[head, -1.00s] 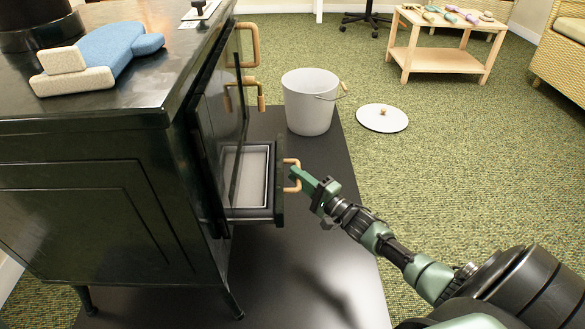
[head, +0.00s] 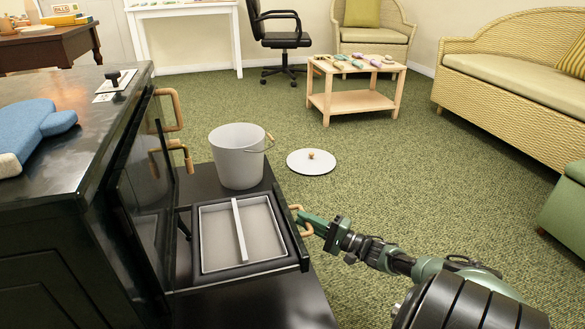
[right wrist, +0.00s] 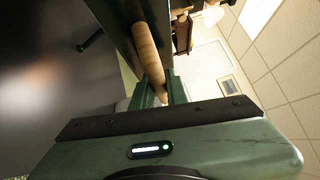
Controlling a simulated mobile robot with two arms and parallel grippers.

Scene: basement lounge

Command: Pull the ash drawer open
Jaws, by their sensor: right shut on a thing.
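The black stove (head: 45,220) stands at the left. Its ash drawer (head: 242,268) sticks far out at the lower front, and a pale tray (head: 275,237) with a bar across it shows inside. My right gripper (head: 308,222) is shut on the drawer's wooden handle (head: 297,209) at the drawer's right end. In the right wrist view the handle (right wrist: 149,55) runs down between the fingers. My left gripper is not in view.
A grey bucket (head: 238,160) stands behind the drawer, with its white lid (head: 311,162) on the green carpet. A low wooden table (head: 355,98) and wicker sofa (head: 510,95) stand farther back. Carpet to the right of the drawer is clear.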

